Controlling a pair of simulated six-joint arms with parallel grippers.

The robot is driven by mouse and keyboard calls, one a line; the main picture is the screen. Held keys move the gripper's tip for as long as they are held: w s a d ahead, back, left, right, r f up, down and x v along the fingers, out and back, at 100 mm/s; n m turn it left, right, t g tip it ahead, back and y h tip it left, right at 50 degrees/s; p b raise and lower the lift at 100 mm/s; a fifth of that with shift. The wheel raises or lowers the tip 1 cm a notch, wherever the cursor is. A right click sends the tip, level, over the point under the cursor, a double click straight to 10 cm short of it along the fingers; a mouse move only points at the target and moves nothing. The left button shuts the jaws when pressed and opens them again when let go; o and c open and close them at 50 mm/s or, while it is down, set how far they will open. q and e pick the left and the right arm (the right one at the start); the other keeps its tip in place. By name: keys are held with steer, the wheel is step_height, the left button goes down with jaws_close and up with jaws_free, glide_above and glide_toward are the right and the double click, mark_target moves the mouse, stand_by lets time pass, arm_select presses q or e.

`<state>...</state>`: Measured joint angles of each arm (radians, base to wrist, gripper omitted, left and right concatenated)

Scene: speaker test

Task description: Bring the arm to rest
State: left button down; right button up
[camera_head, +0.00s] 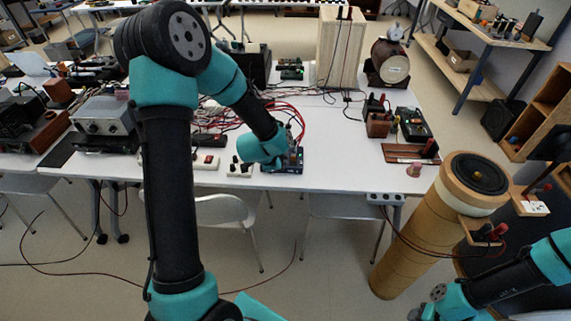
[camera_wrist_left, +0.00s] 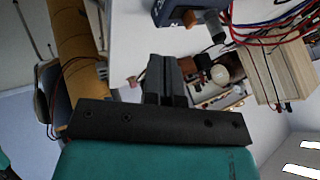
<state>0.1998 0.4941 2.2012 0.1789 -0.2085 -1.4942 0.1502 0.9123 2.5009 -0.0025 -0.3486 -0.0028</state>
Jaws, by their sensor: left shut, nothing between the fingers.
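My left arm comes in from the left in the head view and reaches over the white table (camera_head: 335,181). Its gripper (camera_head: 284,157) is at the table's front edge, close to a small blue box (camera_head: 297,160). I cannot tell from the head view whether they touch. In the left wrist view the gripper (camera_wrist_left: 164,68) is shut, with its dark fingers together and nothing between them. The blue box (camera_wrist_left: 168,12) shows there beyond the fingertips, apart from them.
Red cables (camera_head: 285,110) run behind the blue box. A cardboard tube with a speaker on top (camera_head: 430,226) stands right of the table. A tall wooden box (camera_head: 340,48) and a dark meter (camera_head: 412,124) stand on the table. The table's front middle-right is clear.

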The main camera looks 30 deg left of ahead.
arm_select(q)
steer(key=shift+s+a+r, duration=0.1)
steer(key=shift+s+r, duration=0.35)
steer(key=shift+r, duration=0.1)
steer(key=s+d+f+n+g+h, duration=0.1)
steer(key=s+d+f+n+g, duration=0.2)
steer(key=s+d+f+n, duration=0.3)
steer(key=s+d+f+n+g+h, duration=0.1)
steer(key=s+d+f+n+g, duration=0.2)
steer(key=s+d+f+n, duration=0.4)
steer(key=s+f, duration=0.5)
steer(key=f, duration=0.1)
steer(key=shift+d+f, duration=0.3)
steer(key=shift+f, duration=0.05)
steer(key=shift+s+a, duration=0.1)
steer(key=shift+s, duration=0.05)
